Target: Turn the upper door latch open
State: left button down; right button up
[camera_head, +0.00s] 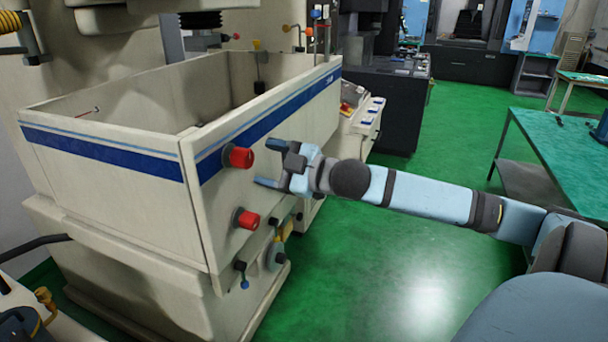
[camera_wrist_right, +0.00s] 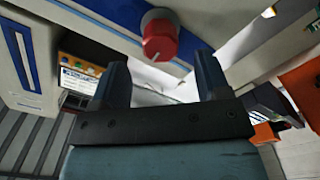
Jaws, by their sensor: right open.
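The upper door latch (camera_head: 238,157) is a red round knob on a dark base, on the side of the machine tank's front corner, at the blue stripe. A second red knob, the lower latch (camera_head: 246,219), sits below it. My right gripper (camera_head: 268,164) is open and empty, to the right of the upper latch and apart from it. In the right wrist view a red knob (camera_wrist_right: 160,40) shows above and between the open fingers (camera_wrist_right: 160,82), beyond their tips. Which of the two latches this is, I cannot tell for sure. My left gripper is not in view.
The cream tank (camera_head: 110,190) with a blue stripe fills the left. Small valves and levers (camera_head: 276,252) are below the latches. A green-topped table (camera_head: 560,165) stands at the right. The green floor (camera_head: 400,270) between is clear.

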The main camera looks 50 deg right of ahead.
jog(key=v, duration=0.7)
jog(key=shift+s, duration=0.15)
dwell(0.6)
